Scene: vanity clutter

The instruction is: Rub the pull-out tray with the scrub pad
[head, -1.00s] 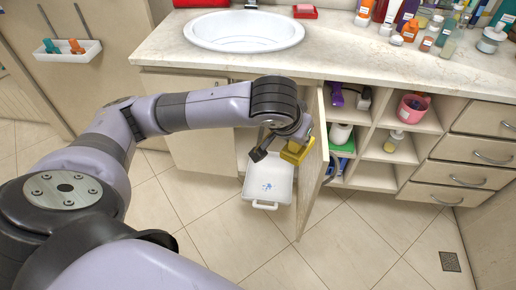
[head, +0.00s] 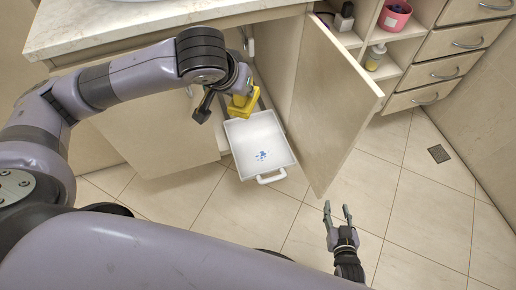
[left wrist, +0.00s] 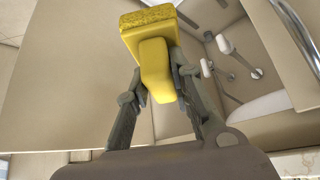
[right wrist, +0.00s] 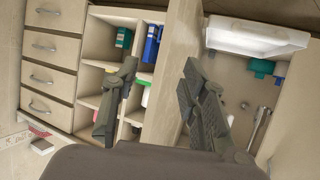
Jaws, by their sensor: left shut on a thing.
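The white pull-out tray (head: 240,140) sticks out of the open cabinet under the sink, with blue spots (head: 261,156) on its floor and a handle at its front. My left gripper (head: 238,88) is shut on the handle of the yellow scrub pad (head: 242,106), above the tray's back left end. I cannot tell whether the pad touches the tray. The pad also shows in the left wrist view (left wrist: 146,20), gripped between the fingers (left wrist: 158,88). My right gripper (head: 337,212) is open and empty, right of the tray and lower in the picture. The tray shows in the right wrist view (right wrist: 255,40).
An open cabinet door (head: 335,105) stands right of the tray. Shelves hold a pink cup (head: 395,15) and a yellowish bottle (head: 375,58). The countertop (head: 100,28) overhangs the cabinet.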

